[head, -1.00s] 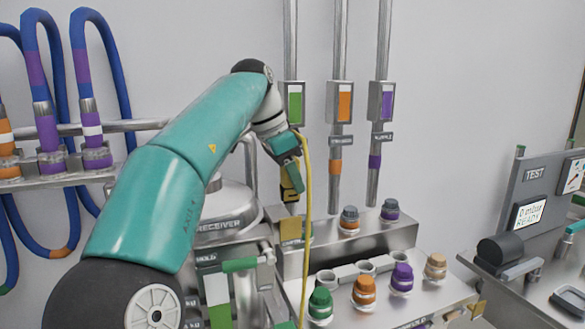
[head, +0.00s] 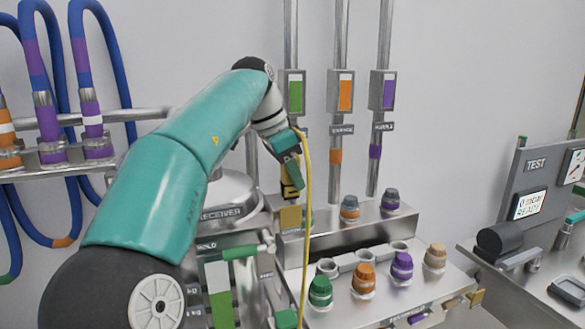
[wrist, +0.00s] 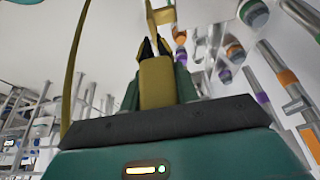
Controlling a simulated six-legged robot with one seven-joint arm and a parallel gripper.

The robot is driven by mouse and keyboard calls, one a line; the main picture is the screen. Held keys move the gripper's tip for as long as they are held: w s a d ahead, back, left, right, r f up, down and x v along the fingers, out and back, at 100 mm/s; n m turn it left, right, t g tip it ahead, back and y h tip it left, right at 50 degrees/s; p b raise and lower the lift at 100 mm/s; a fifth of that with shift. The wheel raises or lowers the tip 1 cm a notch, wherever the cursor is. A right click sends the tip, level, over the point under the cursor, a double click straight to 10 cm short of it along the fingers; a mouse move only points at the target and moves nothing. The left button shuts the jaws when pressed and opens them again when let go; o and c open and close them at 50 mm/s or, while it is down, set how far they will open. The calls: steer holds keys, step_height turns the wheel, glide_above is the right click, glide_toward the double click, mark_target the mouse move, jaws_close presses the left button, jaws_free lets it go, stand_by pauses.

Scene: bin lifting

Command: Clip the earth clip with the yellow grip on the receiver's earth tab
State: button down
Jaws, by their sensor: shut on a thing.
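My gripper (head: 290,172) is shut on the earth clip's yellow grip (head: 291,189). In the wrist view the yellow grip (wrist: 156,82) stands between the dark jaws, with the clip's dark end beyond it. A yellow cable (head: 308,220) loops from the gripper and hangs down in front of the bench. The receiver (head: 228,205) is a metal vessel left of the gripper, partly behind my arm. A brass-coloured plate (head: 290,217), possibly the earth tab, is just below the clip. Whether they touch is unclear.
A stepped metal bench has green (head: 320,291), orange (head: 363,279) and purple (head: 402,267) caps to the right. Vertical pipes with coloured labels (head: 345,93) rise behind. Blue hoses (head: 92,120) hang at the left. A test station (head: 530,207) stands far right.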

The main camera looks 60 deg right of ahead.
mark_target(293, 206)
steer(key=shift+s+f, duration=0.1)
steer(key=shift+f, duration=0.3)
steer(key=shift+f, duration=0.1)
steer(key=shift+f, duration=1.05)
steer(key=shift+f, duration=1.05)
stand_by(0.6)
steer(key=c, duration=1)
jaws_free()
steer(key=shift+o, duration=0.2)
steer(key=v, duration=1.4)
